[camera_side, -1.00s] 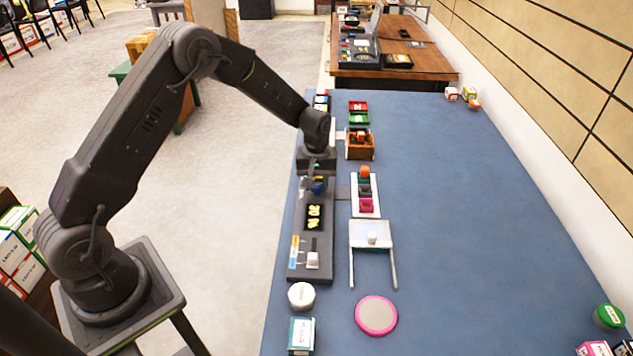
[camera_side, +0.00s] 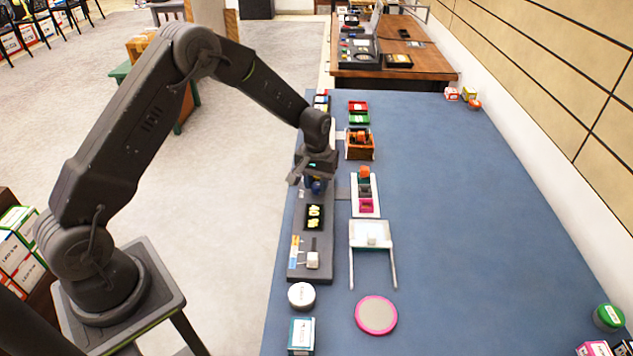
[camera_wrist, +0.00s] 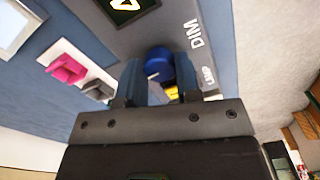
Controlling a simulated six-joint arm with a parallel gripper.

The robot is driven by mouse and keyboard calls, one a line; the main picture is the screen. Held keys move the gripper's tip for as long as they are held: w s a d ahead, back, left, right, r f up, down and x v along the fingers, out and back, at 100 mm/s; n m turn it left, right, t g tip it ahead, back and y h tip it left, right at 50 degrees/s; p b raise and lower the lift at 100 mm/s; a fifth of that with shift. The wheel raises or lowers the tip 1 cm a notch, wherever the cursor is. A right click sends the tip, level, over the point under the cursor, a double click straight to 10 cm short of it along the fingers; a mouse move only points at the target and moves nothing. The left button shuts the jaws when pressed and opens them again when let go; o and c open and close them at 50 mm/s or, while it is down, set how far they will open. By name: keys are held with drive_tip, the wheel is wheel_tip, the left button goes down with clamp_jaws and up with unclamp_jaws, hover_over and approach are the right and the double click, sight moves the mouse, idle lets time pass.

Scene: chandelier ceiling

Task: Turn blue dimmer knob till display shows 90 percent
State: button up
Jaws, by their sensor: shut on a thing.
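The blue dimmer knob (camera_wrist: 159,62) sits on a grey panel beside the printed word DIM in the wrist view. My gripper (camera_wrist: 160,76) is shut on the knob, one finger on each side. In the side view, my gripper (camera_side: 312,181) is over the panel (camera_side: 295,262), its jaws turned at an angle, with a bit of the blue knob (camera_side: 318,187) showing below.
A white slider block (camera_side: 312,260) sits at the panel's near end. Right of the panel are a tray of coloured blocks (camera_side: 378,196), a white frame with two rods (camera_side: 372,225) and a pink-rimmed disc (camera_side: 376,315). The blue table's right side is mostly clear.

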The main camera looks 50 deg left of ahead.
sight(317, 185)
drive_tip(key=m, duration=1.3)
drive_tip(key=shift+m, duration=0.3)
idle(0.4)
drive_tip(key=o, duration=0.9)
wheel_tip(317, 185, up, 14)
drive_tip(key=shift+f, duration=0.1)
